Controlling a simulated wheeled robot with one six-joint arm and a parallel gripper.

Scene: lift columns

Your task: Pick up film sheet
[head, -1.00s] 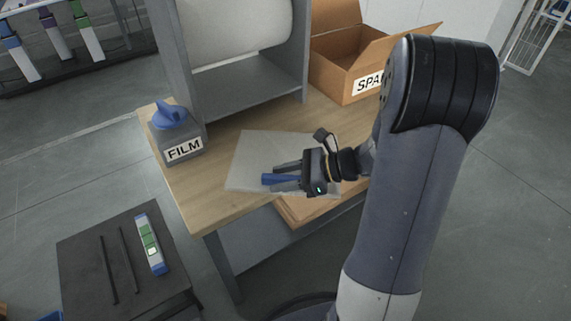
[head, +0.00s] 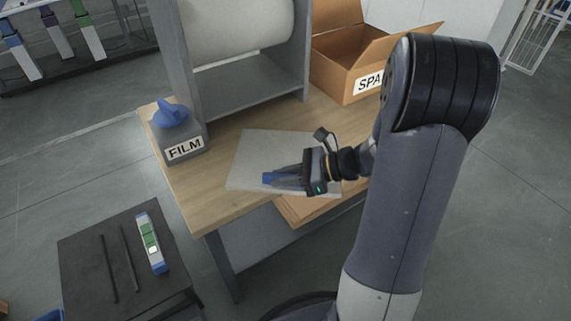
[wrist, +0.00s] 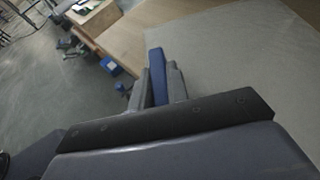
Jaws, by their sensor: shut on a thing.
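A pale grey-white film sheet (head: 265,150) lies flat on the wooden table, in the middle of the head view. It also fills the right of the wrist view (wrist: 245,70). My gripper (head: 284,180) is over the sheet's front part, with its fingers pointing left. Its fingers are shut on a blue strip (head: 268,178). In the wrist view the blue strip (wrist: 157,72) stands between the two grey fingers, beside the sheet's edge. I cannot tell how the strip joins the sheet. My gripper hides the sheet's front right part.
A grey FILM container with a blue cap (head: 178,130) stands at the table's left. A grey stand with a large white roll (head: 235,30) is behind. A cardboard box (head: 350,60) is at the back right. A dark side table (head: 85,250) holds a white-and-blue device (head: 151,243).

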